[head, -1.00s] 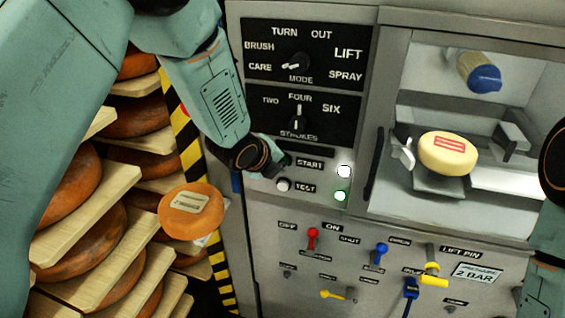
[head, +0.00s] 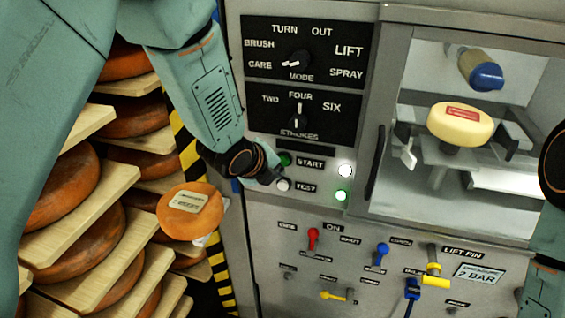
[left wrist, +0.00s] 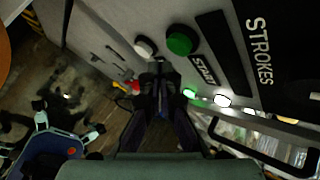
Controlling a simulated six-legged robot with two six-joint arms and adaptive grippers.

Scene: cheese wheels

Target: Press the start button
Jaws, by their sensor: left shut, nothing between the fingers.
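The green start button (head: 285,159) sits on the grey panel beside the START label. It also shows in the left wrist view (left wrist: 182,40). A white button (head: 283,184) by the TEST label is just below it. My left gripper (head: 270,177) is shut and empty, just left of and below the green button; in the left wrist view its fingertips (left wrist: 158,68) lie short of both buttons, with a gap to the green one. My right gripper is out of view; only part of that arm shows at the right edge.
A white lamp (head: 344,171) and a green lamp (head: 341,195) are lit. A pale cheese wheel (head: 461,124) stands raised on a pin inside the machine. An orange cheese wheel (head: 190,211) and shelves of cheeses are at left. Switches and valves (head: 313,238) line the lower panel.

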